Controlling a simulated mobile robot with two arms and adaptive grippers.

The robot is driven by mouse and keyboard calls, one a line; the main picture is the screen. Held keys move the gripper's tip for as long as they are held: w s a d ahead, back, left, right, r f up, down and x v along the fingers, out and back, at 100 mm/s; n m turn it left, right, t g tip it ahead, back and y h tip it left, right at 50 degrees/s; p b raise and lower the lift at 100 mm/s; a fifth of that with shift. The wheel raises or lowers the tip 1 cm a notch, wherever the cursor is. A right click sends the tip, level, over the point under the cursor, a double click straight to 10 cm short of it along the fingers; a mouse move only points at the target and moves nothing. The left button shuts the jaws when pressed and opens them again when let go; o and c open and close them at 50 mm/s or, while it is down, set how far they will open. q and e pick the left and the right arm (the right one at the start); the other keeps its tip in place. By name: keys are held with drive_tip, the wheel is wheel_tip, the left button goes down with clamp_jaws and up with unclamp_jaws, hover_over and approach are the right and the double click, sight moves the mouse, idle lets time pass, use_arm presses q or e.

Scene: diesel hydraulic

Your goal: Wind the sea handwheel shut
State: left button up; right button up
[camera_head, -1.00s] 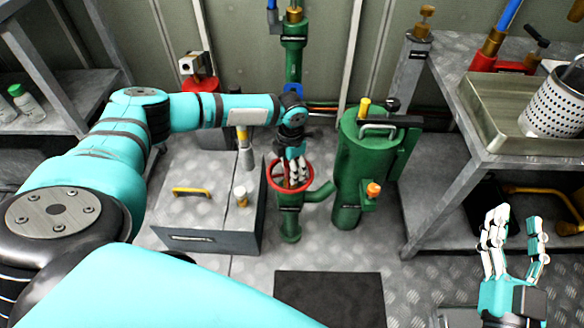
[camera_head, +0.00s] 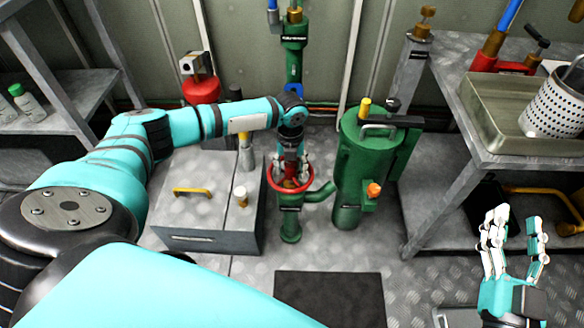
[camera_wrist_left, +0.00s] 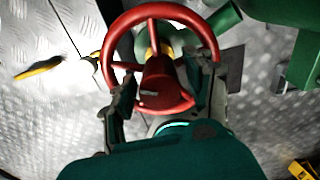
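The red handwheel (camera_head: 270,182) sits level on top of a green valve body (camera_head: 290,222), left of the green canister. My left gripper (camera_head: 291,170) points down over the wheel, with a finger on each side of its middle. In the left wrist view, the red rim (camera_wrist_left: 165,13) and hub (camera_wrist_left: 160,85) show between the spread fingers of the left gripper (camera_wrist_left: 158,72). The fingers stand apart close to the rim; whether they touch it I cannot tell. My right gripper (camera_head: 517,222) is open and empty at the lower right.
A tall green canister (camera_head: 362,175) stands right of the valve. A grey box (camera_head: 205,215) with a yellow handle is on its left. A metal bench (camera_head: 445,120) is at right. A dark mat (camera_head: 330,298) lies in front on the floor.

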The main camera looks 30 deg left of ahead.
use_arm(q)
drive_tip(key=n, duration=0.6)
drive_tip(key=shift+n, duration=0.4)
drive_tip(key=n, duration=0.6)
drive_tip(key=shift+n, duration=0.4)
drive_tip(key=shift+c, duration=0.2)
